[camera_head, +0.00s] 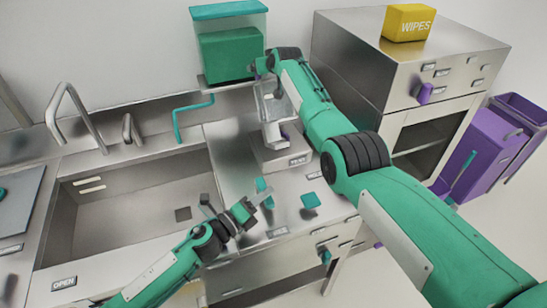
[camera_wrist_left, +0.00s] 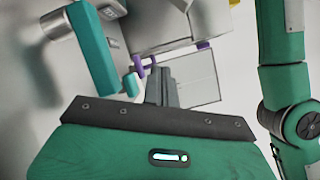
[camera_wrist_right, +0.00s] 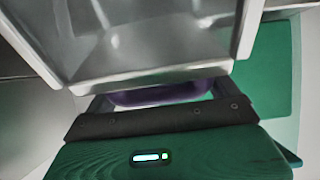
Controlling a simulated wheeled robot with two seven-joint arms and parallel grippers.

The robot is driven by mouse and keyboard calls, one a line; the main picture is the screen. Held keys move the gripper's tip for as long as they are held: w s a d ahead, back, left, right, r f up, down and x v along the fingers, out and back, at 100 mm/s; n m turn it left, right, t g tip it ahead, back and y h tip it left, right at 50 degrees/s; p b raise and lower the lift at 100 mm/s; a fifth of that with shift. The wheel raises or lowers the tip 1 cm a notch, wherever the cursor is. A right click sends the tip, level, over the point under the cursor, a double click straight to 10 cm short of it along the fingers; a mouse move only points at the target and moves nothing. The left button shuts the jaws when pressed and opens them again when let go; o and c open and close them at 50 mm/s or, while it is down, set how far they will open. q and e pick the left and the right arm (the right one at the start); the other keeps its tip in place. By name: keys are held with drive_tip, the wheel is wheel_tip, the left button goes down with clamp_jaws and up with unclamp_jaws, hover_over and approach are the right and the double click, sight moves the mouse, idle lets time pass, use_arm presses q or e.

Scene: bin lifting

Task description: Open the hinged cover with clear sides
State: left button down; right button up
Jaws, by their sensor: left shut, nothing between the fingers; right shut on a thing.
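The hinged cover (camera_head: 270,106), a grey frame with see-through sides, stands tilted up above its metal base (camera_head: 280,156) on the counter, partly behind my right arm. In the right wrist view the cover (camera_wrist_right: 150,72) fills the upper part, with a purple handle (camera_wrist_right: 165,93) at its near edge. My right gripper (camera_head: 260,68) is at the cover's upper end, shut on that handle between its fingers. My left gripper (camera_head: 266,195) is shut and empty, low over the counter in front of the base; its closed fingers show in the left wrist view (camera_wrist_left: 160,88).
A sink (camera_head: 140,205) lies left. A green box with a teal lid (camera_head: 230,50) stands behind the cover. A steel cabinet (camera_head: 400,70) with a yellow wipes box (camera_head: 408,22) stands right, beside purple bins (camera_head: 475,150). Small teal items are near my left gripper.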

sight(275, 149)
drive_tip(key=shift+s+f, duration=0.1)
drive_tip(key=shift+f, duration=0.3)
use_arm(q)
drive_tip(key=w+a+r+m+g+h, duration=0.35)
drive_tip(key=w+a+m, duration=0.2)
drive_tip(key=m, duration=0.25)
drive_tip(key=x, duration=0.9)
drive_tip(key=shift+d+f+m, duration=0.15)
drive_tip(key=shift+d+m, duration=0.15)
drive_tip(key=shift+s+h, duration=0.15)
drive_tip(key=shift+h, duration=0.1)
drive_tip(key=shift+w+a+r, duration=0.25)
drive_tip(key=shift+w+r, duration=0.3)
drive_tip(key=shift+r, duration=0.35)
use_arm(e)
drive_tip(key=shift+w+a+f, duration=0.15)
drive_tip(key=shift+w+f, duration=0.05)
drive_tip(key=o, duration=1.1)
drive_tip(key=shift+c, duration=0.2)
use_arm(q)
drive_tip(key=shift+s+d, duration=0.1)
drive_tip(key=shift+s, duration=0.05)
use_arm(e)
drive_tip(key=shift+o, duration=0.2)
drive_tip(key=shift+s+r, duration=0.1)
drive_tip(key=shift+r, duration=0.25)
